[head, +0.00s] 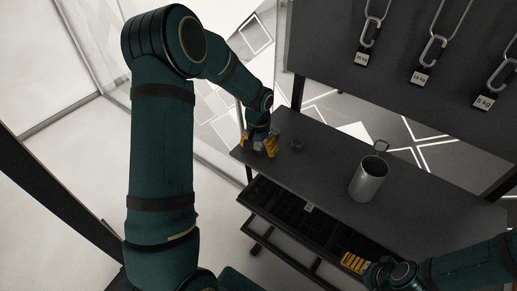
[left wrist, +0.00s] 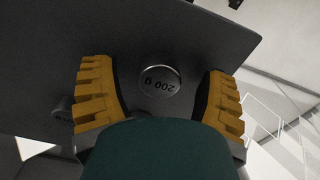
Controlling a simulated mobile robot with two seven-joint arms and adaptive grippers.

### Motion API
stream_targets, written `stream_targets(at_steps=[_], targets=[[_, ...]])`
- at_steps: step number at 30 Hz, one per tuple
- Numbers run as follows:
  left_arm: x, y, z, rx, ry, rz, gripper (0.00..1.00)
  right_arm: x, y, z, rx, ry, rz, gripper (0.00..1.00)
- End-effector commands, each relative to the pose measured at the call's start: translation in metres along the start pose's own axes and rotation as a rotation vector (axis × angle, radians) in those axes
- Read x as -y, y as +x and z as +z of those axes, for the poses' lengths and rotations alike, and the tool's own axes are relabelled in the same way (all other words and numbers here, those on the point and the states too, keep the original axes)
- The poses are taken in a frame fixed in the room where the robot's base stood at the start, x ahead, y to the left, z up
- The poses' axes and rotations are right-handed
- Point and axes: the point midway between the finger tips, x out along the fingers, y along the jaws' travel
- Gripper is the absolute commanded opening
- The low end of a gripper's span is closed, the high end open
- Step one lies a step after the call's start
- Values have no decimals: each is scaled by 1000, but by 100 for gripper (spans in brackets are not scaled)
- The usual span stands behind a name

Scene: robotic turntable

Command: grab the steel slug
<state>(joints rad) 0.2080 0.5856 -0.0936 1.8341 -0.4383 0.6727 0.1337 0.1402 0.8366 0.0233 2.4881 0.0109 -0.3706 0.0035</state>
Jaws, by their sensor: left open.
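The steel slug (left wrist: 160,80) is a round disc marked "200 g", lying on the dark table top (left wrist: 190,30). In the left wrist view it sits between the two yellow fingers of my left gripper (left wrist: 160,95), with a gap on each side. My left gripper is open and also shows in the head view (head: 259,147), low over the table's far left end. The slug is mostly hidden by the fingers there. My right gripper (head: 354,263) shows yellow fingers near the drawer's front right; I cannot tell its opening.
A small dark object (head: 297,145) stands just right of my left gripper. A grey metal cup (head: 369,179) with a handle stands mid-table. An open drawer (head: 290,215) with compartments juts out in front. Weights on hooks (head: 420,74) hang from the back panel.

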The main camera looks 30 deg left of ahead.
Motion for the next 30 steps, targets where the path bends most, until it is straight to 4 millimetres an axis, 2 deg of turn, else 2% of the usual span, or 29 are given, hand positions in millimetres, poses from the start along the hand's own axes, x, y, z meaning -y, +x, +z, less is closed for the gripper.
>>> stream_targets(at_steps=[4, 5, 9, 11, 23, 26, 30], targets=[[0, 0, 0, 0, 0, 0, 74, 0, 0, 0, 0, 0, 0, 97], [0, 0, 0, 0, 0, 0, 68, 0, 0, 0, 0, 0, 0, 97], [0, 0, 0, 0, 0, 0, 19, 0, 0, 0, 0, 0, 0, 97], [0, 0, 0, 0, 0, 0, 0, 0, 0, 0, 0, 0, 0, 97], [0, -1, 0, -1, 0, 0, 0, 0, 0, 0, 0, 0, 0, 97], [0, -8, -1, -3, 0, 0, 0, 0, 0, 0, 0, 0, 0, 97], [0, -31, -1, -5, 0, 0, 0, 1, -2, 0, 0, 0, 0, 97]])
